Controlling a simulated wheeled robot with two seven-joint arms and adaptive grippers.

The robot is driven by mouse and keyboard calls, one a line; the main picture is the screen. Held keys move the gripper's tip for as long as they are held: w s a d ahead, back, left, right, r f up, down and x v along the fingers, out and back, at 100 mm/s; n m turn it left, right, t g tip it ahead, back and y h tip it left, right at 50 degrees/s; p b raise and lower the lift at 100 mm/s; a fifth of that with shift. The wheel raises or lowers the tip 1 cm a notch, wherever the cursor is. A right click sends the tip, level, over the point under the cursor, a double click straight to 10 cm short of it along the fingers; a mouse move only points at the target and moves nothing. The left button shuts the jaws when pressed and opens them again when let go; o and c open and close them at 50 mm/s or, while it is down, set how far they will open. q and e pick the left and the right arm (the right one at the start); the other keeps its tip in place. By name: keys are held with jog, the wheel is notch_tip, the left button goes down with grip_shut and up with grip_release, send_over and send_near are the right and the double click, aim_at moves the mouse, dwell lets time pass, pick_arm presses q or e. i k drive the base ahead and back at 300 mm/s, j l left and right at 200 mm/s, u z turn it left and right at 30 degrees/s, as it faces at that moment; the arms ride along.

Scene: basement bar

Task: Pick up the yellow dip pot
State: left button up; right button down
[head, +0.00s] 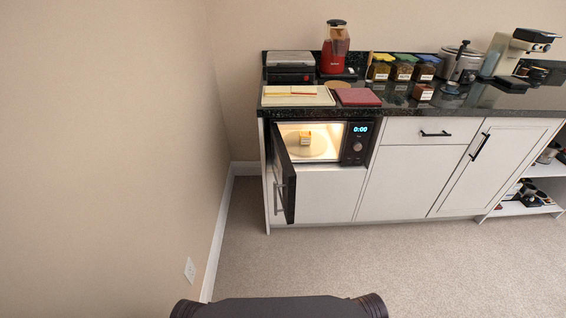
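A small yellow pot with a pale label (305,138) stands inside the lit microwave (358,146), on its round turntable (304,150). It looks like the yellow dip pot, though it is too small to read. The microwave door (285,178) is swung open toward me on the left side. Neither of my grippers is in view, and nothing is seen near the pot.
Carpet (350,262) before the cabinets is clear. A wall (110,150) bounds the left.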

aim_at(305, 136)
jog(key=i+l, duration=0.15)
jog(key=l, duration=0.25)
jog(key=i+l+z, duration=0.15)
jog(key=l, duration=0.25)
jog(key=i+l, duration=0.15)
jog(key=l, duration=0.2)
jog(key=i+l+z, duration=0.1)
jog(key=l, duration=0.3)
jog(key=i+l+z, duration=0.1)
jog(key=l, duration=0.25)
jog(key=i+l, duration=0.3)
